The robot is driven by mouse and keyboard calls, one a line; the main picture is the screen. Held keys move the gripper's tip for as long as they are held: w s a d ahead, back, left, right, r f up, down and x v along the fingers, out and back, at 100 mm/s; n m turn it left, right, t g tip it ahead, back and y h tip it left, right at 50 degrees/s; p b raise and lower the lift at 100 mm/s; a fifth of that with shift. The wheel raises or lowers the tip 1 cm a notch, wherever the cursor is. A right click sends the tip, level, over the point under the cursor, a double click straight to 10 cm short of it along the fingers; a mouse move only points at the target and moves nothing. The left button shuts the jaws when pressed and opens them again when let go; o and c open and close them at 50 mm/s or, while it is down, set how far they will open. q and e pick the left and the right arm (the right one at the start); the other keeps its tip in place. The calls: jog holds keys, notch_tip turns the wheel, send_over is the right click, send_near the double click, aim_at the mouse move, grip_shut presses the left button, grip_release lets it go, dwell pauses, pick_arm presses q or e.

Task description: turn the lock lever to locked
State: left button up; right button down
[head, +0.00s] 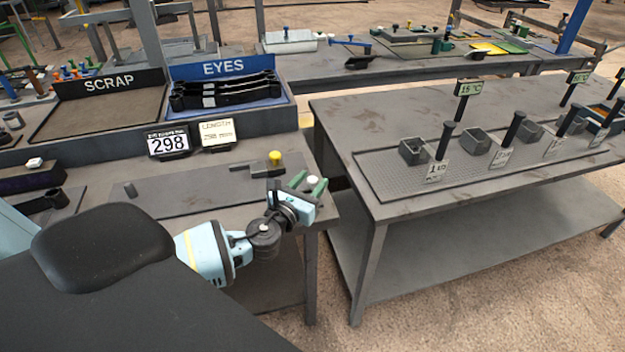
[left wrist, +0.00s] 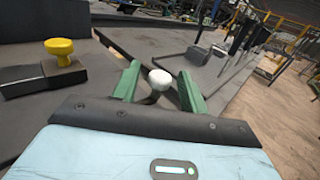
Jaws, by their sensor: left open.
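A lever with a white ball knob (head: 313,179) stands near the right end of the left bench. In the left wrist view the white knob (left wrist: 159,79) sits on a dark, curved stem. My left gripper (head: 309,184) is open, with its green fingers on either side of the knob. I cannot tell whether either finger touches it. The lever's base is mostly hidden by the gripper. A yellow knob (head: 275,157) on a dark block is just to the left and also shows in the left wrist view (left wrist: 60,48). My right gripper is not in view.
The SCRAP tray (head: 95,112) and the EYES tray (head: 285,101), holding black bars, stand behind. A display (head: 168,143) reads 298. A second bench (head: 348,135) with small grey bins is to the right, across a narrow gap.

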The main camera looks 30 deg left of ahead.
pick_arm(q)
jog(key=shift+w, duration=0.6)
grip_shut()
jog(key=shift+a, duration=0.1)
